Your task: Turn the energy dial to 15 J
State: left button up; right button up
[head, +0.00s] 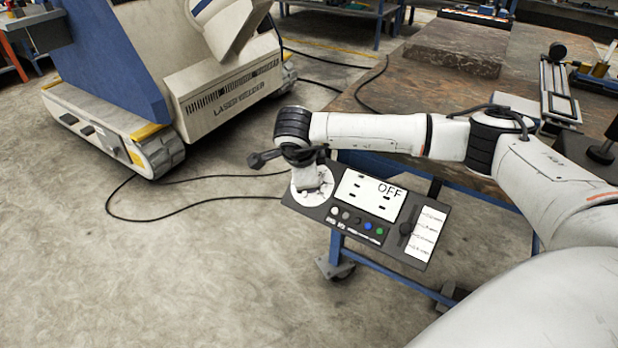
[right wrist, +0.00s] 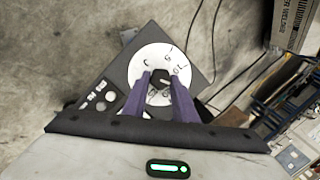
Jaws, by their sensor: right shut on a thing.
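The energy dial is a white disc with a dark knob at its centre, on the left end of a dark control panel (head: 375,237). In the head view the disc (head: 299,192) is partly hidden by my right gripper (head: 309,178), which points down onto it. In the right wrist view the disc (right wrist: 150,62) shows marks around its rim, including a 5 and a 10. There the purple fingers of my right gripper (right wrist: 161,78) are shut on the dark knob (right wrist: 159,98). The knob's exact setting is hard to read. My left gripper is not in view.
A laser welder (head: 225,85) stands behind left; a cable (head: 160,220) lies on the floor.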

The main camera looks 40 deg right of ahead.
jog(key=o, duration=1)
jog(key=shift+o, duration=0.2)
jog(key=p+v, duration=0.1)
jog(key=v, duration=0.9)
jog(key=shift+r, duration=0.2)
